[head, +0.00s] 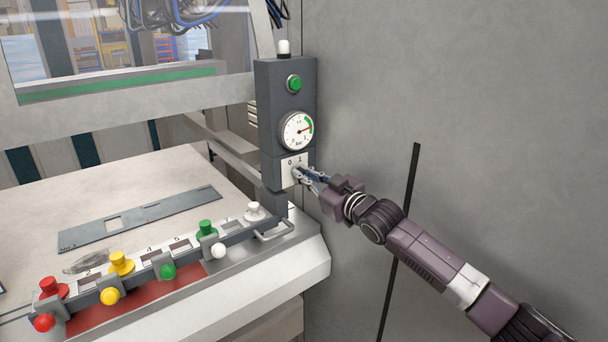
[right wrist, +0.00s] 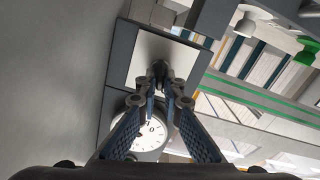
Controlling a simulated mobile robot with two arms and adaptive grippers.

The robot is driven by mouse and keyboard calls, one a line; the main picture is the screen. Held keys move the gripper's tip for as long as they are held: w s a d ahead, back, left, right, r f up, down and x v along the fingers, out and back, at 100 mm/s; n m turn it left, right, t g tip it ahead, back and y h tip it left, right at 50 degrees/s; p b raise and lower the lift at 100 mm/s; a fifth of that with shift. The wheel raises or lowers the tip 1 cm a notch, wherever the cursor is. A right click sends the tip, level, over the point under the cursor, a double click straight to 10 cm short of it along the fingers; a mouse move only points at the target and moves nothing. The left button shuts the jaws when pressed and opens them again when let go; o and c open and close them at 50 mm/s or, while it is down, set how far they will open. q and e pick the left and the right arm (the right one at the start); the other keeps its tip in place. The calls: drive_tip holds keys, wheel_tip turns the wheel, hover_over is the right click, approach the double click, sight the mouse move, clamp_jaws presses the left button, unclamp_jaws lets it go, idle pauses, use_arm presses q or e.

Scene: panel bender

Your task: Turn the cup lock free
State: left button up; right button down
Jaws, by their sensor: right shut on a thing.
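The grey control post (head: 265,110) carries a white plate (head: 288,166) marked 0 and 1, with a small switch in front of it that I take to be the cup lock. My right gripper (head: 301,175) reaches in from the right and has its fingertips at this plate. In the right wrist view the fingers (right wrist: 162,88) are shut on a small dark knob (right wrist: 158,67) in front of the white plate (right wrist: 152,48). The fingers hide most of the knob, so I cannot tell which mark it points to. My left gripper is not in view.
Above the plate sit a round gauge (head: 297,131) and a green button (head: 294,84). Below left, a rail (head: 190,252) bears red, yellow, green and white knobs. A flat grey sheet part (head: 140,218) lies on the table. A plain grey wall (head: 500,120) stands at right.

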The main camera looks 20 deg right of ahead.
drive_tip(key=shift+s+a+r+n+y+p, duration=0.1)
drive_tip(key=shift+a+n+y+p, duration=0.1)
drive_tip(key=shift+a+n, duration=0.35)
drive_tip(key=shift+s+a+r+n+y+p, duration=0.15)
drive_tip(key=shift+a+n, duration=0.1)
drive_tip(key=shift+n, duration=0.6)
drive_tip(key=shift+f, duration=0.2)
drive_tip(key=c, duration=2.4)
unclamp_jaws()
drive_tip(key=o, duration=0.3)
drive_tip(key=shift+a+r+n, duration=0.2)
drive_tip(key=shift+a+n, duration=0.1)
drive_tip(key=shift+a, duration=0.05)
drive_tip(key=shift+w+d+f, duration=0.1)
drive_tip(key=shift+d+f, duration=0.05)
drive_tip(key=shift+d, duration=0.2)
drive_tip(key=shift+s+d, duration=0.15)
drive_tip(key=shift+s, duration=0.35)
drive_tip(key=shift+s+a+v, duration=0.1)
drive_tip(key=shift+a+v, duration=0.1)
drive_tip(key=shift+v, duration=1.65)
drive_tip(key=shift+s+a+v, duration=0.1)
drive_tip(key=shift+a+v, duration=0.1)
drive_tip(key=shift+v, duration=1.65)
drive_tip(key=shift+s+a+v, duration=0.1)
drive_tip(key=shift+a+v, duration=0.1)
drive_tip(key=shift+v, duration=1.65)
drive_tip(key=shift+w, duration=0.1)
